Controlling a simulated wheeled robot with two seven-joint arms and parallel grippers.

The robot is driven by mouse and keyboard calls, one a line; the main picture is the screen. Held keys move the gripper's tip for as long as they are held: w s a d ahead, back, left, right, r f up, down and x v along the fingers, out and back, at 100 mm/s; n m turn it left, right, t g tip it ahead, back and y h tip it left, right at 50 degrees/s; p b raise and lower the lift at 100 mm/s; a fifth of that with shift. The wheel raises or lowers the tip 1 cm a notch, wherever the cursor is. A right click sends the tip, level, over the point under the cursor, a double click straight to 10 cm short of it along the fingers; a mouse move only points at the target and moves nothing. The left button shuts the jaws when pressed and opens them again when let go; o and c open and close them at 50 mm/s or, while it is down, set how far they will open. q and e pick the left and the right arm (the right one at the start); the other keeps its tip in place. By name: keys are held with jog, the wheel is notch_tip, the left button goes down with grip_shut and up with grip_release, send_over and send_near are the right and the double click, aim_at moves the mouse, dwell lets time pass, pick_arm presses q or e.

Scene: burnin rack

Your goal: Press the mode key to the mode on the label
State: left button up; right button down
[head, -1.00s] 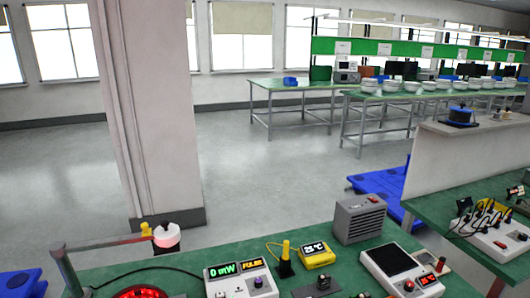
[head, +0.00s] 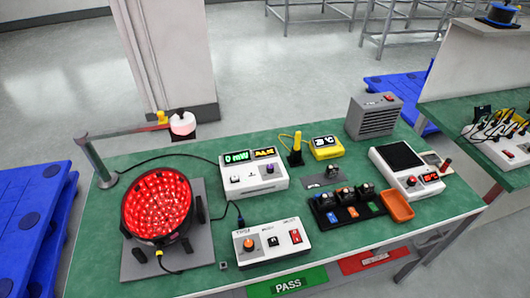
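A white meter box (head: 254,187) stands mid-bench. Its green display (head: 236,157) reads 0 mW; the text of the yellow display (head: 264,153) beside it is too small to read surely. Below them are a white key (head: 235,179) and a purple knob (head: 268,169). A white control box (head: 253,251) at the front has an orange knob (head: 248,243), a dark key (head: 274,241) and a red switch (head: 295,236). A lamp (head: 158,207) with glowing red LEDs sits on a grey plate to the left. I cannot make out a mode label. Neither gripper is in view.
A black tray (head: 345,212) with small modules, an orange bin (head: 397,206), a yellow thermometer (head: 326,147), a white tester (head: 405,169) and a grey vented box (head: 374,116) crowd the right. A green PASS area (head: 262,290) and a red area (head: 374,260) lie along the front.

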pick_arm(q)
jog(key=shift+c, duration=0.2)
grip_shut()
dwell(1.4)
